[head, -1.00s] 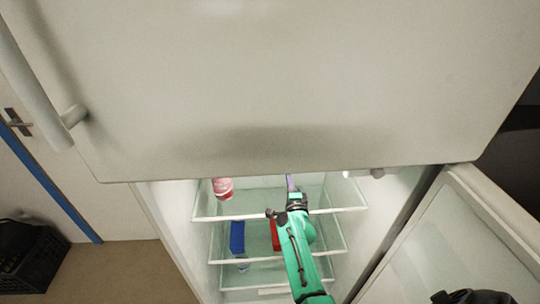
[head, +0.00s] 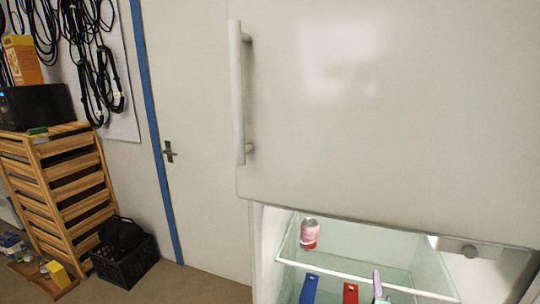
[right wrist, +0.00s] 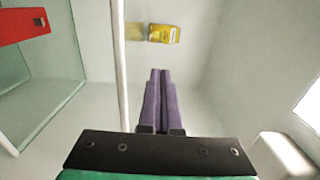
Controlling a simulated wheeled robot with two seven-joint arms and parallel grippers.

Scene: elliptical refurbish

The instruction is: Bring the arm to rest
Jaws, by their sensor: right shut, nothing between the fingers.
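My right gripper (head: 377,283) shows at the bottom edge of the head view, inside the open fridge below a glass shelf's front edge. My left gripper is not in view.
In the fridge, a red-and-pink can (head: 310,233) stands on the shelf (head: 360,277). A blue item (head: 309,290) and a red item (head: 350,293) are near my gripper. The closed upper fridge door (head: 400,120) is above. A wooden drawer rack (head: 75,185) and black crate (head: 124,262) stand left.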

